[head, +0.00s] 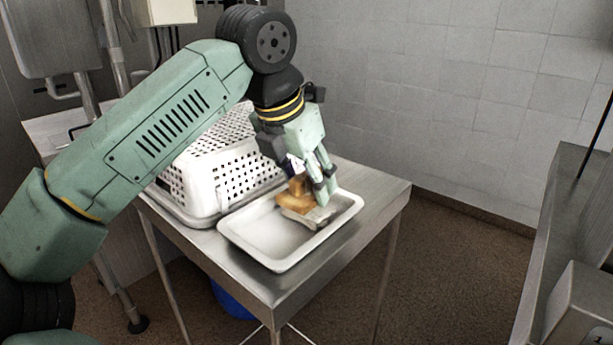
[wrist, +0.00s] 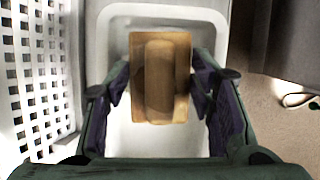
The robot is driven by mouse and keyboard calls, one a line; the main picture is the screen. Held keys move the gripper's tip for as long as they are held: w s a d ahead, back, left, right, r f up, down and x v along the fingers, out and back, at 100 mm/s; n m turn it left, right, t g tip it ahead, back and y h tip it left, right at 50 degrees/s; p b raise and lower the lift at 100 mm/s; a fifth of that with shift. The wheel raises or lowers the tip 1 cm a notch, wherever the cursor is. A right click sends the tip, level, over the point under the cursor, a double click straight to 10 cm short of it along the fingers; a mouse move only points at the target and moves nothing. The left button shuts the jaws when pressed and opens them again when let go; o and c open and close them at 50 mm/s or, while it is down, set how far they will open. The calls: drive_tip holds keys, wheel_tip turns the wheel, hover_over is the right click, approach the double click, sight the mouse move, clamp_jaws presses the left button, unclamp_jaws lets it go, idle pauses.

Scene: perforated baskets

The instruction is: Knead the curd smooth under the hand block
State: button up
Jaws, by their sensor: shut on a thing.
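The hand block (head: 292,203) is a tan wooden block with a raised grip. In the wrist view the block (wrist: 181,50) sits between my fingers. A pale grey-white mass, which looks like the curd (head: 308,218), shows at the block's near edge inside the tray. Most of it is hidden under the block and fingers, so I cannot tell how smooth it is.
The tray stands on a steel table (head: 290,296). White perforated baskets (head: 205,178) stand close on its left, and also fill the left side of the wrist view (wrist: 30,75). A steel counter (head: 560,235) is at the far right. The tray's left part is clear.

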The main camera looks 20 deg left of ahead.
drive_tip(key=shift+f+b, duration=0.45)
drive_tip(key=shift+f, duration=0.1)
idle(1.4)
drive_tip(key=shift+r, duration=0.15)
drive_tip(key=shift+r+p, duration=2.65)
drive_tip(key=shift+r, duration=0.8)
drive_tip(key=shift+f, duration=0.2)
drive_tip(key=shift+f+b, duration=2.4)
drive_tip(key=shift+f, duration=0.4)
drive_tip(key=shift+f+b, duration=0.45)
drive_tip(key=shift+f, duration=0.15)
drive_tip(key=shift+r, duration=0.1)
